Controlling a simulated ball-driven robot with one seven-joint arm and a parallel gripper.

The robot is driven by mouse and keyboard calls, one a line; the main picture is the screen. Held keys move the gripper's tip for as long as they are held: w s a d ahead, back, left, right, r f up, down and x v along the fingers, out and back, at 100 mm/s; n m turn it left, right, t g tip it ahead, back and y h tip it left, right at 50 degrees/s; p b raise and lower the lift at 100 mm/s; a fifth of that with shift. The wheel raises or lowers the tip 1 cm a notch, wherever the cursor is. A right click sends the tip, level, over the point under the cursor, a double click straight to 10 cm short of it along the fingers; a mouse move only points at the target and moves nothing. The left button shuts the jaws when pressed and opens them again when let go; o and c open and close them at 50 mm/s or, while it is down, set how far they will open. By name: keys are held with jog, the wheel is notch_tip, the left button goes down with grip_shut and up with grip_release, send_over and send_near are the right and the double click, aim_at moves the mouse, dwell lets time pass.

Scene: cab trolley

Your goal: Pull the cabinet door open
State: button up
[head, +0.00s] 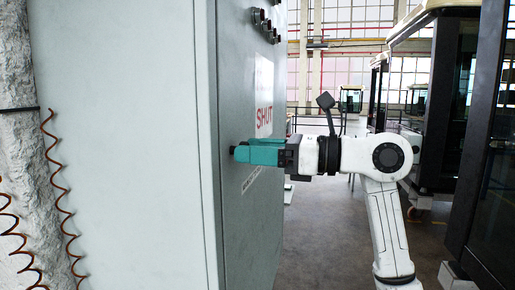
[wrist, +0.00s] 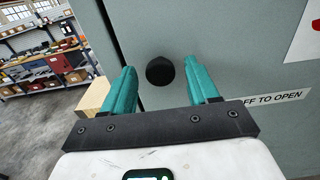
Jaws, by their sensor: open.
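The cabinet is a tall pale grey-green box, and its door (head: 250,220) faces right in the head view. The door looks closed. In the wrist view the door (wrist: 235,50) fills the middle and right, with a round black knob (wrist: 160,71) near its left edge. My gripper (head: 240,153) is at the door's near edge in the head view, where the knob is mostly hidden. In the wrist view my gripper (wrist: 160,75) is open, with one teal finger on each side of the knob. I cannot tell whether either finger touches it.
Dark-framed cabs (head: 485,150) on wheeled trolleys stand to the right. A rough stone-like column (head: 18,150) with coiled cables is at the left. Loaded shelves (wrist: 40,50) stand behind in the wrist view.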

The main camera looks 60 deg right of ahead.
jog(key=shift+c, duration=0.3)
grip_shut()
dwell(0.3)
